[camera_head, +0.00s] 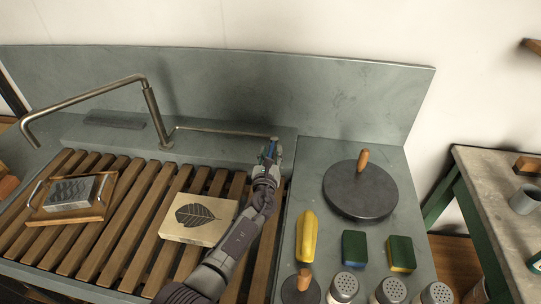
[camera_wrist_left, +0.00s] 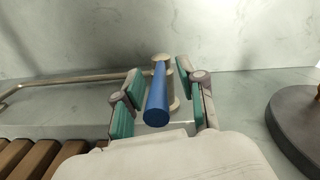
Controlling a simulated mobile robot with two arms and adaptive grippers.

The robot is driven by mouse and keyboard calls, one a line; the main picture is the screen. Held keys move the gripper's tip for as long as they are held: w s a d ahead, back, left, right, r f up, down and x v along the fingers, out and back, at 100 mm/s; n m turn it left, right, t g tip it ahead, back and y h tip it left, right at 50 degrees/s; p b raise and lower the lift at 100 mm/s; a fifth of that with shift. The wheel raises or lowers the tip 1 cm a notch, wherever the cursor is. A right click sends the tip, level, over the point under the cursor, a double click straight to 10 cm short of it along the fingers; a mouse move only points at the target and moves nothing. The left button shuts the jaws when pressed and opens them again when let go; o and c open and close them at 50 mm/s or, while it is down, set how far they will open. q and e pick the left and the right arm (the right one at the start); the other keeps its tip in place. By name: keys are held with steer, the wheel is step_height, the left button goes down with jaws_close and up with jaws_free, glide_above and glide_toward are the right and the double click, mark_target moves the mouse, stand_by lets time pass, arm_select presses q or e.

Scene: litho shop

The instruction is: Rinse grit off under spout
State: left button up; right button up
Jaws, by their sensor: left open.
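A bent metal spout (camera_head: 85,98) rises from the grey ledge behind a slatted wooden rack (camera_head: 125,225). A thin pipe (camera_head: 222,132) links its base to a valve with a blue lever (camera_wrist_left: 157,98). My left gripper (camera_head: 270,150) is open, with its green-padded fingers (camera_wrist_left: 157,108) on either side of the blue lever; I cannot tell whether they touch it. A pale stone with a dark leaf print (camera_head: 200,236) lies on the rack. A smaller grey patterned stone (camera_head: 72,192) sits in a wooden tray with handles (camera_head: 98,211) at left. No water shows.
The grey counter right of the rack holds a dark round disc with a wooden knob (camera_head: 360,192), a yellow object (camera_head: 307,237), two sponges (camera_head: 355,248) and several shakers (camera_head: 389,291). A separate green-legged table (camera_head: 490,185) stands at right.

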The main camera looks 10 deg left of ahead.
arm_select(q)
steer(key=s, duration=1.2)
steer(key=shift+d, duration=0.2)
